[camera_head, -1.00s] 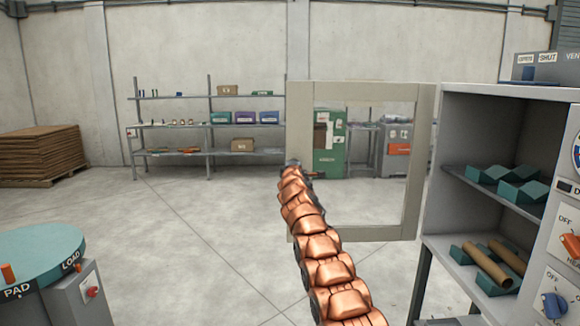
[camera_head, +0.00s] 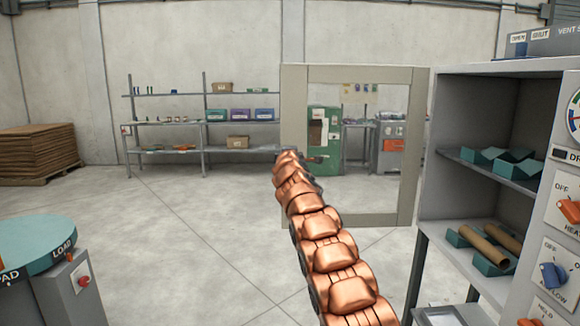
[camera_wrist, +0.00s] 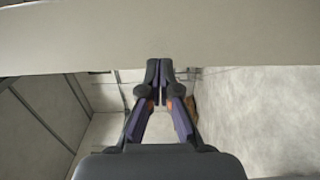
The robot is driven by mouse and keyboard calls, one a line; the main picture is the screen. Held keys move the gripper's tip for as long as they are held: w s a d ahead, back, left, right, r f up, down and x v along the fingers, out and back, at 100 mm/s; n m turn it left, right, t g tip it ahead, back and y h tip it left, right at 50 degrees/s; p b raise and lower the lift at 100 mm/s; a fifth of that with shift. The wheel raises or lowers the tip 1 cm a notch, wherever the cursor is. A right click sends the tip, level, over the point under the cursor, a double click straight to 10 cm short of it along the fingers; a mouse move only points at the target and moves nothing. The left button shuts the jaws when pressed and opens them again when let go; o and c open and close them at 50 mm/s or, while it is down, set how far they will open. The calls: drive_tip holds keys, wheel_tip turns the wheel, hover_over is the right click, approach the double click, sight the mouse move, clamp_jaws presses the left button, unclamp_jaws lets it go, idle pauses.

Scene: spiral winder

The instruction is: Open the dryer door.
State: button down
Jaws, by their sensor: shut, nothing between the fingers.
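The dryer (camera_head: 470,68) is the grey cabinet at the right in the head view. Its door (camera_head: 405,205), a beige frame around a clear window, stands wide open to the left of the cabinet, showing the shelves inside. My copper arm reaches up in front of the door's left side. In the head view my gripper is mostly hidden beyond the arm's end. In the wrist view my gripper (camera_wrist: 160,64) is shut and empty. Its fingertips overlap the lower edge of a beige band, likely the door frame (camera_wrist: 160,35); I cannot tell whether they touch.
Cardboard tubes (camera_head: 487,246) lie on teal holders inside the dryer. A round teal pad table (camera_head: 38,242) stands at the lower left. A shelving rack (camera_head: 205,122) and stacked brown sheets (camera_head: 38,152) are at the back. The floor between is clear.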

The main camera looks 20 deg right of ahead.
drive_tip(key=b+v, duration=0.5)
drive_tip(key=v, duration=0.4)
drive_tip(key=shift+a, duration=0.2)
idle(0.5)
